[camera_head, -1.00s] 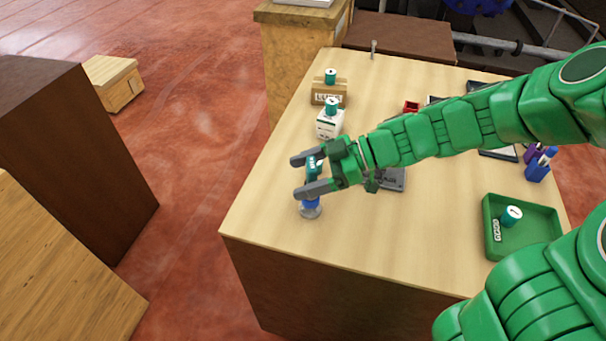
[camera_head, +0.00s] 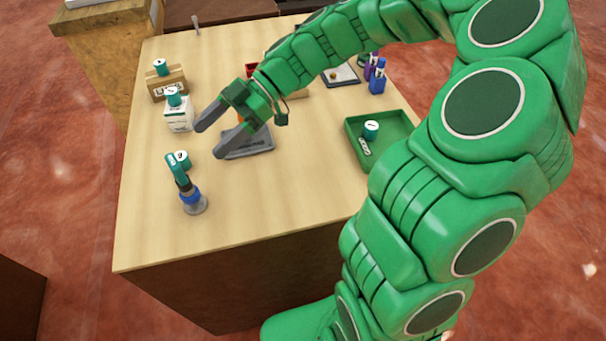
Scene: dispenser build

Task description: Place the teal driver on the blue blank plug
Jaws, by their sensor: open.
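The teal driver (camera_head: 175,168) stands near the table's left front with its lower end on the blue blank plug (camera_head: 190,196). It leans a little toward the upper left. The blue plug sits on a small grey round base (camera_head: 197,207) on the table. The exact contact between driver and plug is too small to tell. My gripper (camera_head: 214,137) is open and empty. Its two grey fingers point left, above and to the right of the driver, apart from it.
A teal canister (camera_head: 184,157) stands just behind the driver. A white box (camera_head: 179,121) and a cardboard box (camera_head: 168,83), each topped by a teal canister, stand farther back. A grey plate (camera_head: 250,147) lies below my gripper. A green tray (camera_head: 352,148) is at right. The front middle is clear.

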